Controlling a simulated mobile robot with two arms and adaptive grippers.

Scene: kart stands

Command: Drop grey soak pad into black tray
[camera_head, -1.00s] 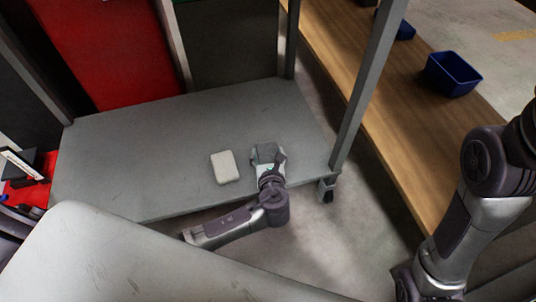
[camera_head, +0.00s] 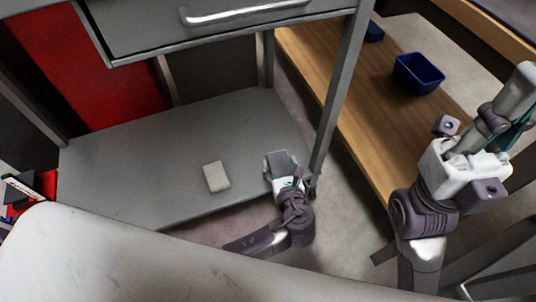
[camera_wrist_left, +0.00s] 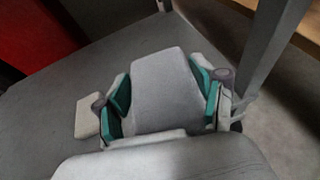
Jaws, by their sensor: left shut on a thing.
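The grey soak pad (camera_head: 278,160) is held in my left gripper (camera_head: 285,174), above the front right part of the grey shelf. In the left wrist view the pad (camera_wrist_left: 162,88) stands between the two teal-padded fingers, which press on its sides. A separate pale pad (camera_head: 216,176) lies flat on the shelf, left of the gripper. It also shows at the left in the wrist view (camera_wrist_left: 88,115). My right arm (camera_head: 455,168) is raised at the right; its jaw opening is unclear. I make out no black tray in these views.
The grey shelf (camera_head: 140,165) has free room left of the pale pad. A post (camera_head: 335,100) stands close to my left gripper. A drawer with a handle (camera_head: 245,12) overhangs the shelf. A wooden bench (camera_head: 350,100) at the right bears a blue bin (camera_head: 418,73).

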